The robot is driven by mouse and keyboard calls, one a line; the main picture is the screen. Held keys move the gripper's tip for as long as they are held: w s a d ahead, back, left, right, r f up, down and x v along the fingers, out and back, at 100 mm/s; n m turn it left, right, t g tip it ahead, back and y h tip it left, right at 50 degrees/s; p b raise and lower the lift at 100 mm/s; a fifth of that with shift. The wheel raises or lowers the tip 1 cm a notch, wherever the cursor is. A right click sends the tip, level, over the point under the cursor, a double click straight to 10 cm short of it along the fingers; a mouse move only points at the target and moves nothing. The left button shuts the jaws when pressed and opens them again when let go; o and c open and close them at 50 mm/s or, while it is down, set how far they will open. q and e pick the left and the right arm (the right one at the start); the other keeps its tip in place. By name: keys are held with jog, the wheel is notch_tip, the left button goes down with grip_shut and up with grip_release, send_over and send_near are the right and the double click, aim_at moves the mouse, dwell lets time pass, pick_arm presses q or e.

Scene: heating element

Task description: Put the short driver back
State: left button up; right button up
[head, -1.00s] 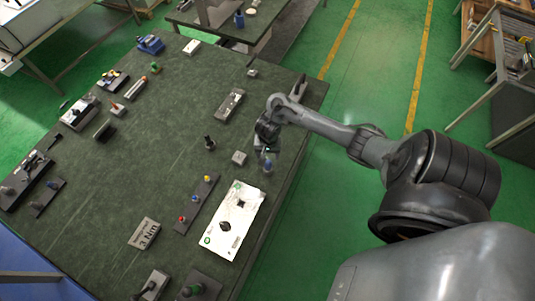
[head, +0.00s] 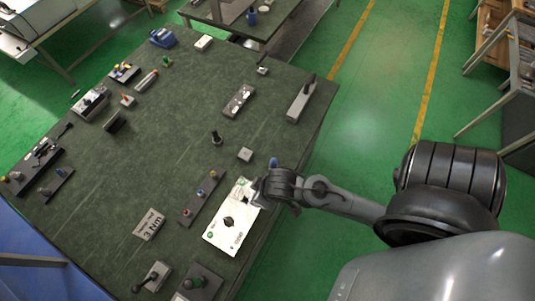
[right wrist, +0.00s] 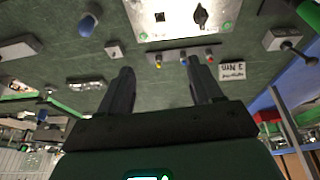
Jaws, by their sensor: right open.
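A blue-handled piece (head: 273,162) stands near the table's right edge and also shows at the upper left of the right wrist view (right wrist: 88,22). It may be the short driver, but I cannot tell for certain. A dark strip (head: 204,197) holding small yellow, blue and red pieces lies left of the white plate; it also shows in the right wrist view (right wrist: 165,57). My right gripper (right wrist: 163,80) is open, with nothing between its fingers. My left gripper is out of view.
The white plate (head: 217,228) with a black knob lies near the right edge. A long grey block (head: 300,103) is farther back. The middle is mostly clear.

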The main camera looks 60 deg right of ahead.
jog(key=shift+n+y, duration=0.3)
jog(key=shift+n, duration=0.4)
jog(key=shift+s+a+r, duration=0.2)
jog(key=shift+s+r, duration=0.5)
jog(key=shift+r, duration=0.1)
jog(key=shift+s+a+r, duration=0.2)
jog(key=shift+s+r, duration=0.5)
jog(key=shift+r, duration=0.05)
